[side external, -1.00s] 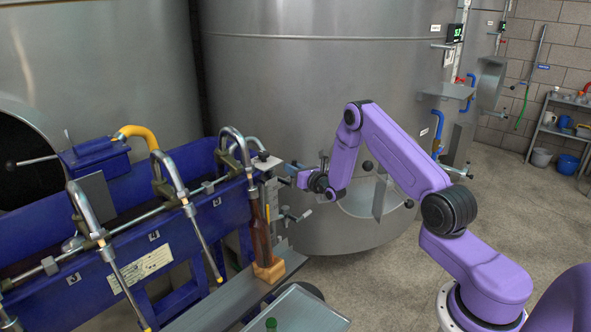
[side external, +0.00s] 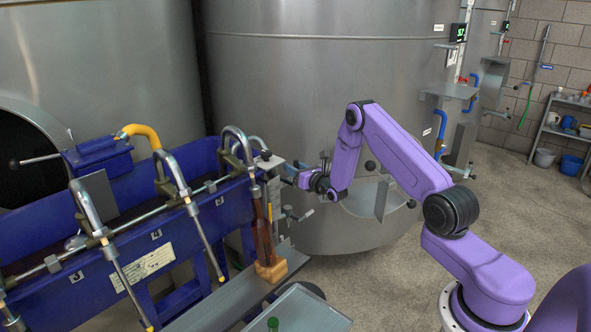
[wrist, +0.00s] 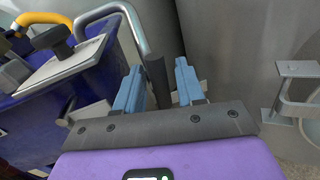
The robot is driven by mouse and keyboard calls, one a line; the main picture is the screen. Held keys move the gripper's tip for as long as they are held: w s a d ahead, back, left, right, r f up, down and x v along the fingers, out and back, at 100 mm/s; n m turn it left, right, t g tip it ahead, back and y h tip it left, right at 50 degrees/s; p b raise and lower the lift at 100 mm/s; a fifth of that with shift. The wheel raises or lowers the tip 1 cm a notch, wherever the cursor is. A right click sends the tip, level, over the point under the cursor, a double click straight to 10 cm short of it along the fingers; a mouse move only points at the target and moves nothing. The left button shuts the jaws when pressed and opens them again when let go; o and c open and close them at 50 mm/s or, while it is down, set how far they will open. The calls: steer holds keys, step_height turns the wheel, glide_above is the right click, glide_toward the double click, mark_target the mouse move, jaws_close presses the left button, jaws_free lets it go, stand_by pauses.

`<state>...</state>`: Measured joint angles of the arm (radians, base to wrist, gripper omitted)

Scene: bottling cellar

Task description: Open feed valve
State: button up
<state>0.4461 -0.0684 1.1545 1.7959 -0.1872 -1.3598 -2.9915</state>
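My gripper (side external: 292,179) is at the right end of the blue filling trough, its fingers pointing left toward the fittings there. In the wrist view its two blue fingers (wrist: 158,90) are apart. A dark grey cylinder (wrist: 155,75) below a bent steel pipe shows between them, with space beside it; I cannot tell its depth or whether it touches a finger. A black knob (wrist: 50,38) stands on a metal plate to the left, and a black knob (side external: 265,155) also shows at the trough end in the side view. I cannot tell which fitting is the feed valve.
A brown bottle (side external: 261,235) stands upright on a wooden block (side external: 271,269) just below and left of my gripper. Bent filler pipes line the blue trough (side external: 205,165). A large steel tank (side external: 320,100) is close behind. Open floor lies right.

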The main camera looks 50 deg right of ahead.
step_height(320, 180, up, 7)
steer(key=s, duration=0.3)
steer(key=shift+a, duration=0.3)
steer(key=shift+c, duration=0.4)
